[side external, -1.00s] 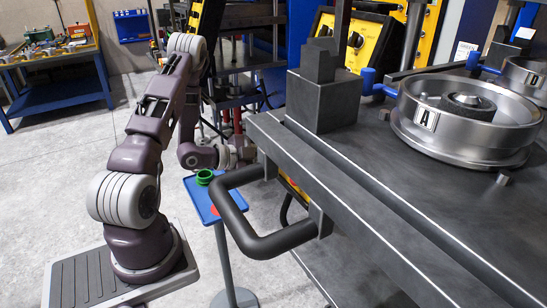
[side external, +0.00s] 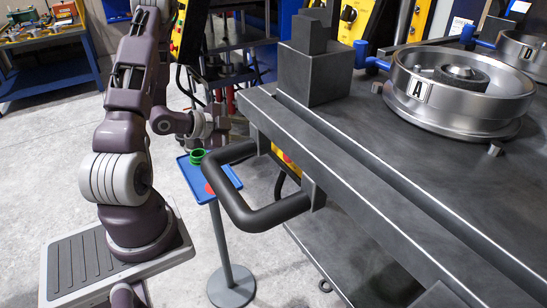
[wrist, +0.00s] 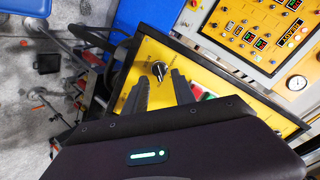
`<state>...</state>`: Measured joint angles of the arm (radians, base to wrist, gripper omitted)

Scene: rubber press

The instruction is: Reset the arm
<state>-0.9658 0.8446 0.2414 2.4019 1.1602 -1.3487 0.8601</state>
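My arm stands at the left in the side external view, its upper part rising out of the top of the picture. My gripper (side external: 224,122) hangs above and behind the small blue tray, left of the press table, and is small and partly unclear there. In the wrist view my gripper (wrist: 158,78) shows two dark fingers spread apart with nothing between them. Behind them is a yellow control panel with a black knob (wrist: 159,70).
The press table (side external: 400,190) fills the right, with a bent black handle (side external: 262,215) jutting out near my arm. Mold A (side external: 460,90) rests on it. A blue stand tray (side external: 212,180) holds a green ring (side external: 197,156) and a red piece (side external: 210,188). A blue workbench (side external: 45,77) stands back left.

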